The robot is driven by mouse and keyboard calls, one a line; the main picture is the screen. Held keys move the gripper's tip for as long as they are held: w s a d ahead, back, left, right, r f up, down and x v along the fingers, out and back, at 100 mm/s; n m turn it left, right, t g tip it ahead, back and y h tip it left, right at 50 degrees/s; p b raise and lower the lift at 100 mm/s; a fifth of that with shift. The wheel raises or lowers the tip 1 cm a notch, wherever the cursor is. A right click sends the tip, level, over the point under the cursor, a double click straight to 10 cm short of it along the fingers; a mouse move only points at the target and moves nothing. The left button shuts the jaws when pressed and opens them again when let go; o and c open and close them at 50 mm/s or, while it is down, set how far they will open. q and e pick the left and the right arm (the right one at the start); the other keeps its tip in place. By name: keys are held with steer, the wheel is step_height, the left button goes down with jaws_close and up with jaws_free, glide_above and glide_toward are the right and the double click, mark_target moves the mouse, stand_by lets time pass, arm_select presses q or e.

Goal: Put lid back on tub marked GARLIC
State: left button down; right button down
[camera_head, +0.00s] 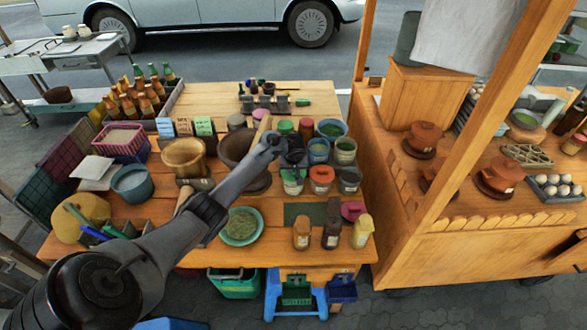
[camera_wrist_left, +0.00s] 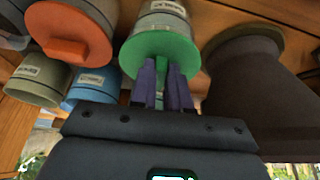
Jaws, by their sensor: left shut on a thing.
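My left gripper (camera_head: 291,158) reaches over the tub cluster in the middle of the table. In the left wrist view its fingers (camera_wrist_left: 163,84) are shut on the green lid (camera_wrist_left: 150,50), around a raised green part at its middle. The lid is at the mouth of a pale tub (camera_wrist_left: 162,19); I cannot tell whether it is fully seated. The tub's label is too small to read. In the head view this pale tub (camera_head: 293,185) stands in the front row, its top partly hidden by the gripper. My right gripper is not in view.
A red-lidded tub (camera_head: 321,179) stands close on the right, with a grey tub (camera_head: 349,181) beyond it. A dark mortar (camera_head: 236,148) stands close on the left. A blue tub (camera_head: 318,151) is behind. Shaker bottles (camera_head: 331,235) stand at the front edge.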

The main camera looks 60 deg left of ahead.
arm_select(q)
steer(key=shift+p, duration=0.45)
stand_by(0.6)
stand_by(0.7)
steer(key=shift+f+p, duration=0.15)
steer(key=shift+p, duration=0.25)
stand_by(0.4)
steer(key=shift+p, duration=0.45)
stand_by(0.4)
stand_by(0.4)
steer(key=c, duration=0.5)
jaws_free()
steer(key=shift+c, duration=0.2)
